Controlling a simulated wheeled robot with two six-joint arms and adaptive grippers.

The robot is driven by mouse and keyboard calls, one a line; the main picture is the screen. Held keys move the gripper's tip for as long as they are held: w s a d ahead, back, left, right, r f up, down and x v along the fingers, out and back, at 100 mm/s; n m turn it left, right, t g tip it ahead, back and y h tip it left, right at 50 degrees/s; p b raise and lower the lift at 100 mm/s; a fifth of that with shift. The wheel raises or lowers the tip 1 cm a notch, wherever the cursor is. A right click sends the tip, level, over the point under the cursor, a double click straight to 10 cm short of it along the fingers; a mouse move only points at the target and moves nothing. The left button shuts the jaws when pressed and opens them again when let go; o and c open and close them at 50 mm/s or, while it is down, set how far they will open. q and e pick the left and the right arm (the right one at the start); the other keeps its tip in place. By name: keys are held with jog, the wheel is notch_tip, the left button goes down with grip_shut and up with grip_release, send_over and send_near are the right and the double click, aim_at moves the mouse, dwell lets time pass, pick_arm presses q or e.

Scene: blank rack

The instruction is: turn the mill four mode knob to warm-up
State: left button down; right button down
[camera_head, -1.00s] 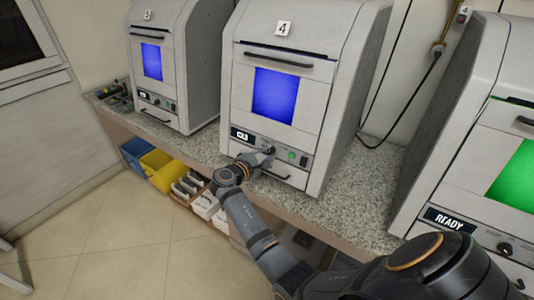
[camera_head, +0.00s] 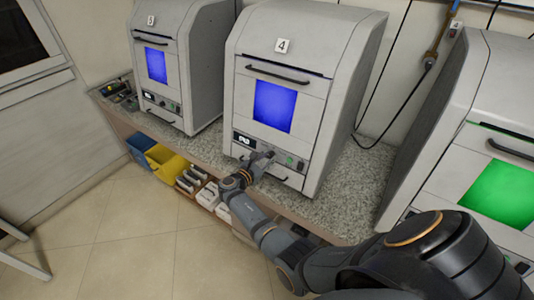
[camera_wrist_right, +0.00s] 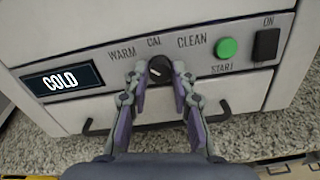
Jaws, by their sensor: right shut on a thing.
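Mill four (camera_head: 345,60) is the pale grey cabinet with the "4" plate and blue window, in the middle of the head view. Its mode knob (camera_wrist_right: 160,68) is dark and round, below the labels WARM, CAL and CLEAN in the wrist view. A pale mark shows low on the knob; which label it points to I cannot tell. My right gripper (camera_wrist_right: 160,76) is shut on the knob, one finger on each side; it also shows at the panel in the head view (camera_head: 264,157). The display (camera_wrist_right: 62,80) reads COLD. My left gripper is out of view.
A green START button (camera_wrist_right: 227,47) and a dark ON switch (camera_wrist_right: 266,44) sit right of the knob. A handle (camera_wrist_right: 90,128) runs below. Mill five (camera_head: 205,60) stands left; a mill with a green window (camera_head: 502,195) stands right. Bins (camera_head: 165,162) sit under the counter.

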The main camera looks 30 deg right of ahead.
jog(key=shift+r+n+p, duration=0.1)
jog(key=shift+n+p, duration=0.65)
jog(key=shift+n, duration=0.45)
jog(key=c, duration=1.1)
grip_release()
notch_tip(320, 180, up, 10)
jog(key=shift+f, duration=0.1)
